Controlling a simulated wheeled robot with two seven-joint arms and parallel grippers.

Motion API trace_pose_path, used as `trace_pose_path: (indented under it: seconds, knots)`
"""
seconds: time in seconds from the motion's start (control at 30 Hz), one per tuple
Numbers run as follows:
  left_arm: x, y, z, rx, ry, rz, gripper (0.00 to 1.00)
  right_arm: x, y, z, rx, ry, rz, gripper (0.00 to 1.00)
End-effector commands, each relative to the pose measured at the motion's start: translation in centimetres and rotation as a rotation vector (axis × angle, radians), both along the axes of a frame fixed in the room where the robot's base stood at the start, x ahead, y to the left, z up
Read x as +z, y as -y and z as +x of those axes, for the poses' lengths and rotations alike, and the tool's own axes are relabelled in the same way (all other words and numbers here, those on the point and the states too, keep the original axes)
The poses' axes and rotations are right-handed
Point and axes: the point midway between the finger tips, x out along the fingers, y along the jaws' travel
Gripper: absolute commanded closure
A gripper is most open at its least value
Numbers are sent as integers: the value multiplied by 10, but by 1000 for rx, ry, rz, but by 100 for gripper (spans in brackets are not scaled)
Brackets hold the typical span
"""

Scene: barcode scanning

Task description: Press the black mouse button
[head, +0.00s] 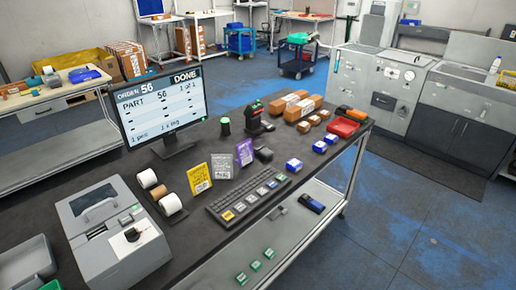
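A dark keyboard (248,199) with a few yellow and white keys lies near the front edge of the dark worktable. No object is clearly a mouse. A small black rounded object (264,154) sits behind the keyboard beside a purple card (244,152). A small dark grey item (278,212) shows near the front edge, right of the keyboard. Both are too small to tell for sure, and no button can be made out on either. Neither of my grippers is in view.
A monitor (161,106) reading "DONE" stands behind paper rolls (172,204). A grey machine (115,235) is at the front left.

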Motion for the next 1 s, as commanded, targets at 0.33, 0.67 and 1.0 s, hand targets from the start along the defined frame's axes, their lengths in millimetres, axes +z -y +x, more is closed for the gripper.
trace_pose_path:
  seconds: [0.33, 0.67, 1.0]
  knots:
    - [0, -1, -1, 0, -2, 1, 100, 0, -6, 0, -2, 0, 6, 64]
    - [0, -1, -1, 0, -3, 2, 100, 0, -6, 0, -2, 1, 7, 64]
    - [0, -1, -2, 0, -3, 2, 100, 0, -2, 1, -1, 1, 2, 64]
